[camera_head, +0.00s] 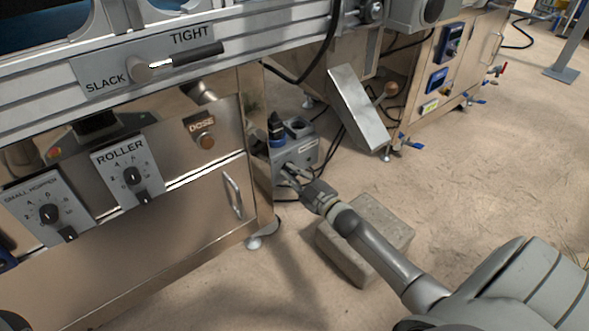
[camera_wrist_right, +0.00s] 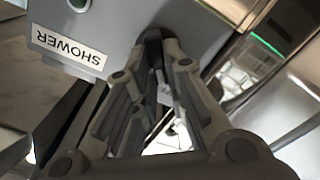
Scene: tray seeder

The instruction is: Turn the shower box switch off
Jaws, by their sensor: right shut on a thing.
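The shower box (camera_head: 308,151) is a small grey box low beside the end of the steel machine, with sockets on top. In the right wrist view the box (camera_wrist_right: 135,32) shows upside down, with a white SHOWER label (camera_wrist_right: 68,49) and a green round lamp (camera_wrist_right: 79,4). My right gripper (camera_head: 288,171) is at the front face of the box. In the wrist view its fingertips (camera_wrist_right: 160,42) come together on a small dark part at the box's edge, which looks like the switch. The fingers mostly hide it, so its position is unclear. My left gripper is not in view.
A grey block (camera_head: 348,262) lies on the floor below my right arm. The steel machine with ROLLER (camera_head: 126,170) and SMALL HOPPER (camera_head: 46,207) dials is at left. A tilted metal plate (camera_head: 358,110) and cables are behind the box. Floor at right is open.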

